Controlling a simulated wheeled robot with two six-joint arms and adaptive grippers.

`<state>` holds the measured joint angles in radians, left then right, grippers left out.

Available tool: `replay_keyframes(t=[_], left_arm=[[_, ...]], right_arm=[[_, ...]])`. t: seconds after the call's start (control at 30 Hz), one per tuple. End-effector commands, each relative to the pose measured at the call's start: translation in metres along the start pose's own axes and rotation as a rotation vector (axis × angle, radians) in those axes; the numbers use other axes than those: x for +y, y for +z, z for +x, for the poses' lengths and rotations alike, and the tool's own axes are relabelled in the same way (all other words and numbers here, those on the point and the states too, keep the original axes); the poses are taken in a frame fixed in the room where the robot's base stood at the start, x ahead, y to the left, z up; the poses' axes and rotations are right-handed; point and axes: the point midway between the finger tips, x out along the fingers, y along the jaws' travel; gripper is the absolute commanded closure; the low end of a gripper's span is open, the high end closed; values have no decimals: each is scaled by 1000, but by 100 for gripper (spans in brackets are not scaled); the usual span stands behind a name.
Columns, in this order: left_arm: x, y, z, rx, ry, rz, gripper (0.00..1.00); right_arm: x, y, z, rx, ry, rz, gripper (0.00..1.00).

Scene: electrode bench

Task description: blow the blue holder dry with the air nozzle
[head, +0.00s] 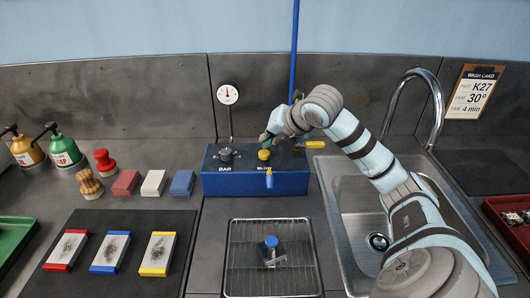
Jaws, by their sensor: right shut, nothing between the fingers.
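A blue box (232,182) at the back centre carries a dark knob marked BAR, a yellow button (264,155) and a yellow lever (315,144). A small nozzle (269,178) sticks out of its front, above the rack. A small grey piece with a blue round top (271,242), seemingly the blue holder, sits on the wire rack (236,278) in front of the box. My right gripper (266,138) is shut and empty, its tips just above or at the yellow button; contact cannot be told. My left gripper is out of view.
A sink (343,205) with a tall tap (436,95) lies right, partly behind my right arm. Left, a dark mat (85,222) bears red-, blue- and yellow-ended trays. Coloured blocks, stamps and pump bottles stand behind it. A gauge (227,94) rises behind the box.

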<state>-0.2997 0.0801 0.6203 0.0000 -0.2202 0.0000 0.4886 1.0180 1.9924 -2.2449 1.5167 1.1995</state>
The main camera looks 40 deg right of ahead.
Motion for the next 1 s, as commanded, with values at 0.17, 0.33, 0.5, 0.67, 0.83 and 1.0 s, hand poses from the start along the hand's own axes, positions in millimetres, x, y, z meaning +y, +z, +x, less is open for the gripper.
replay_keyframes(t=[0.17, 0.33, 0.5, 0.67, 0.83, 1.0], left_arm=[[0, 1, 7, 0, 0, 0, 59], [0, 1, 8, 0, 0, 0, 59], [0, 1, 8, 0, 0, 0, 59], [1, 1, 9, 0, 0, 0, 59], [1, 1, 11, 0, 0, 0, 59], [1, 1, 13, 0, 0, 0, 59]], right_arm=[[-4, -4, 6, 0, 0, 0, 100], [-4, -4, 6, 0, 0, 0, 100], [-4, -4, 6, 0, 0, 0, 100], [-4, -4, 7, 0, 0, 0, 100], [-5, -6, 9, 0, 0, 0, 100], [-6, -7, 10, 0, 0, 0, 100]])
